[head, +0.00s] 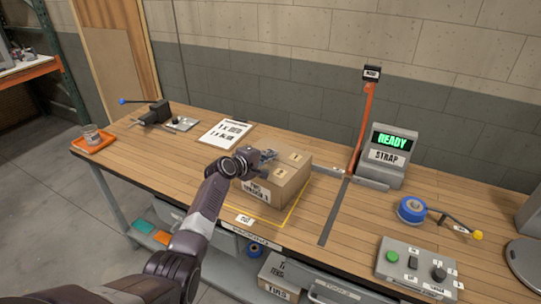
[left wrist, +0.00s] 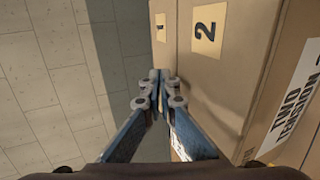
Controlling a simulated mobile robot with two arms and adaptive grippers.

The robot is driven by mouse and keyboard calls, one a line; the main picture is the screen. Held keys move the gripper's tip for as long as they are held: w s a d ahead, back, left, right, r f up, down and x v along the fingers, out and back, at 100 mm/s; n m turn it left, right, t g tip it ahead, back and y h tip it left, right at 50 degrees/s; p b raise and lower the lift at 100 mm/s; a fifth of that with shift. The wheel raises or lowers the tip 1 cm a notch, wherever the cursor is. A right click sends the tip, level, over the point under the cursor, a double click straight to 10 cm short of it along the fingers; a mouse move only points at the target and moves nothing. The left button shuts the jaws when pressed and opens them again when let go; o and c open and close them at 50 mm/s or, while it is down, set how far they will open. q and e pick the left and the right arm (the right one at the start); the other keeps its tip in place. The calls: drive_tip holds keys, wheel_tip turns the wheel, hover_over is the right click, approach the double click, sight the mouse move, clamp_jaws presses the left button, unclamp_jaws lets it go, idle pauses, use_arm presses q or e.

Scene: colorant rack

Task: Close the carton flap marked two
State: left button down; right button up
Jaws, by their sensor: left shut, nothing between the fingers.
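The cardboard carton (head: 258,190) stands on the workbench inside a yellow outline, with a white label on its front. Its top shows two small marked labels in the head view. In the left wrist view the flap marked 2 (left wrist: 226,75) is a broad brown panel at the right of the fingers, and the flap marked 1 (left wrist: 160,50) lies beyond it. My left gripper (head: 268,156) is at the carton's top left side. In the left wrist view its blue fingertips (left wrist: 161,75) are together and empty, close to the flaps; contact is unclear. My right gripper is out of view.
A strapping unit (head: 389,158) showing READY and an orange-red post (head: 363,125) stand right of the carton. A clipboard (head: 226,132) lies behind it to the left.

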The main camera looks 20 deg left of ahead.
sight(271, 162)
use_arm(q)
wheel_tip(271, 162, up, 4)
drive_tip(key=shift+f+p, duration=0.2)
drive_tip(key=shift+p, duration=0.9)
wheel_tip(271, 162, up, 9)
drive_tip(key=b, duration=0.2)
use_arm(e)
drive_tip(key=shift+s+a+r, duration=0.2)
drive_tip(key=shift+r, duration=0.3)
